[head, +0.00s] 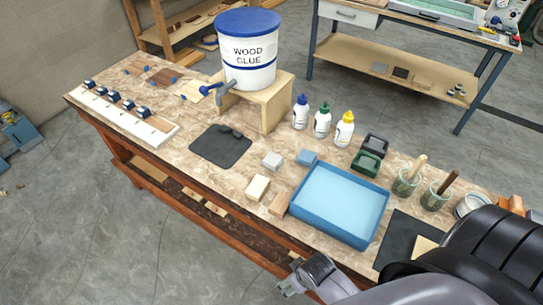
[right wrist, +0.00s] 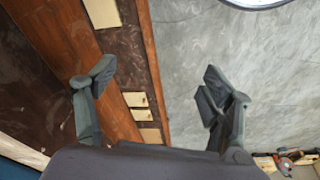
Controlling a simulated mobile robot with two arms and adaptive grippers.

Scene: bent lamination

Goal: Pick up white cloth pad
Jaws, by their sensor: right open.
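A small whitish-grey pad (head: 272,160) that looks like the white cloth pad lies on the workbench (head: 200,170), left of a blue pad (head: 307,158). Its material is hard to make out at this size. My right gripper (head: 292,280) is at the bench's front edge, lower in the picture than the pad and well apart from it. In the right wrist view, my right gripper (right wrist: 160,82) has its fingers wide apart with nothing between them. The pad does not show clearly in that view. My left gripper is not in view.
Cream (head: 257,187) and tan (head: 279,203) blocks lie near the pad. A blue tray (head: 340,204) stands to the right, several glue bottles (head: 322,122) behind. A dark mat (head: 221,146) and a wood glue bucket (head: 248,50) on a stand (head: 262,108) are to the left.

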